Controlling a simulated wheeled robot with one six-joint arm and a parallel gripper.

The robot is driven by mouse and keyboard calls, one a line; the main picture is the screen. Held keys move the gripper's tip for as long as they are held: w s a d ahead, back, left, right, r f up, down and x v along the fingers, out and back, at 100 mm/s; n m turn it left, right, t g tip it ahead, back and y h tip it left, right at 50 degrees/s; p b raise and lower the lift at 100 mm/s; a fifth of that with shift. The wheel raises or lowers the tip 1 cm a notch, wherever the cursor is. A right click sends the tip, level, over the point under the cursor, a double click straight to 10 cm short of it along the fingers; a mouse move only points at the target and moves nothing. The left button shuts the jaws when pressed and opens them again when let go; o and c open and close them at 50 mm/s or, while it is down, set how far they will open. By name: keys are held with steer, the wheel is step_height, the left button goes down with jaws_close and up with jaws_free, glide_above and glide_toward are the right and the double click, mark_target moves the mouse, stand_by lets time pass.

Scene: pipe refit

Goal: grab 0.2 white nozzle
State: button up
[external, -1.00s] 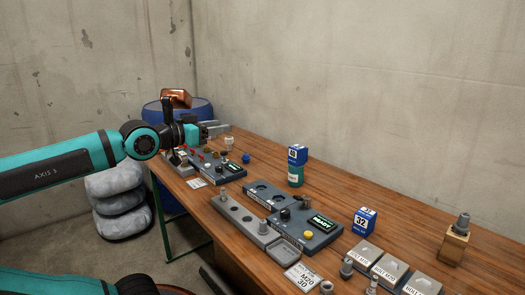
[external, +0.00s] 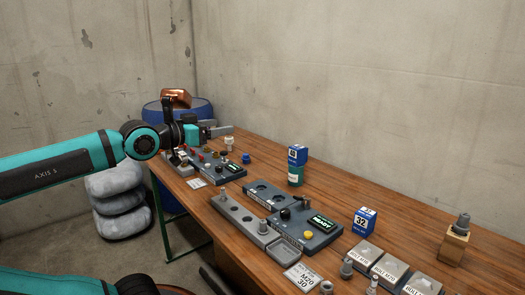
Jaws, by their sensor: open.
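A small whitish fitting (external: 228,143), which looks like the white nozzle, stands at the far end of the wooden bench. No 0.2 marking can be read at this size. My gripper (external: 219,131) is open and empty, above the far end of the bench. In the picture its fingertips are just left of and above the whitish fitting. I cannot tell the exact gap in depth. A small blue fitting (external: 246,158) stands to the right of and nearer than the whitish one.
A grey device with a small screen (external: 232,168) and small coloured parts lie below my gripper. A second device with a READY screen (external: 320,222) sits mid-bench. A blue drum (external: 205,108) is behind the arm.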

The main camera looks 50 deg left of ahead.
steer(key=w+a+r+n+g+y, duration=0.25)
steer(key=w+a, duration=0.45)
steer(key=w, duration=0.5)
steer(key=n+g+y, duration=0.1)
steer(key=n+g, duration=0.8)
steer(key=g, duration=0.4)
glide_above(229, 138)
steer(key=s+d, duration=0.3)
steer(key=d, duration=0.1)
step_height(229, 138, down, 15)
steer(key=shift+t, duration=0.25)
steer(key=x, duration=1.6)
steer(key=shift+w+a+f, duration=0.15)
steer(key=shift+w+f, duration=0.05)
steer(key=shift+f, duration=0.05)
steer(key=shift+c, duration=0.3)
steer(key=c, duration=1)
